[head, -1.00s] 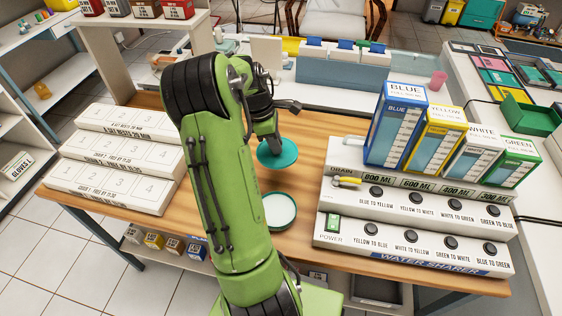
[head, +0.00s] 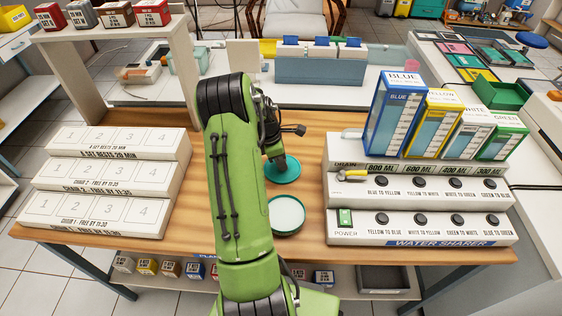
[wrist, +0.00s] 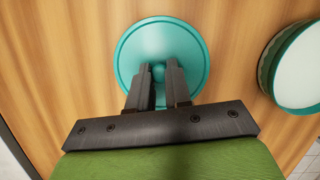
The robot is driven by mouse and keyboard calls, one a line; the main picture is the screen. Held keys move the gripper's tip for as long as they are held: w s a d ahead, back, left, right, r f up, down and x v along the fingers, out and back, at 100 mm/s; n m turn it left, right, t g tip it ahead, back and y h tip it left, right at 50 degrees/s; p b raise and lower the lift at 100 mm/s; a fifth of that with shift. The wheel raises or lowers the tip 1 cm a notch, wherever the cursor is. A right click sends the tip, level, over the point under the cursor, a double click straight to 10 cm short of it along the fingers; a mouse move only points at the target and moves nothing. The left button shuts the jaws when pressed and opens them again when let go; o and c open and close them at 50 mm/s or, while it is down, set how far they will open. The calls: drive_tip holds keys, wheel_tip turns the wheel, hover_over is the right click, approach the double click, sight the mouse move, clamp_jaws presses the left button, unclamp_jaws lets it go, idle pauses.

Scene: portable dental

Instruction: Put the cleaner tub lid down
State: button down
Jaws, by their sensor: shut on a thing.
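The cleaner tub lid (head: 284,174) is a round teal disc with a small knob in its middle. In the wrist view the lid (wrist: 145,50) lies flat-side toward the wooden table, and my gripper (wrist: 158,80) is shut on its knob. My gripper (head: 278,160) also shows in the head view, low over the table behind the tub. I cannot tell whether the lid touches the wood. The open cleaner tub (head: 287,214), teal-rimmed with a whitish inside, stands in front of the lid. It also shows at the right of the wrist view (wrist: 303,68).
The wooden table (head: 310,137) has bare wood around the lid. White stepped racks (head: 110,175) stand at the left. The water sharer (head: 415,225) with its coloured containers (head: 395,120) stands at the right. A blue-grey bin (head: 320,68) sits behind.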

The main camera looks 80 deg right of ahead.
drive_tip(key=c, duration=1.1)
unclamp_jaws()
drive_tip(key=shift+o, duration=0.2)
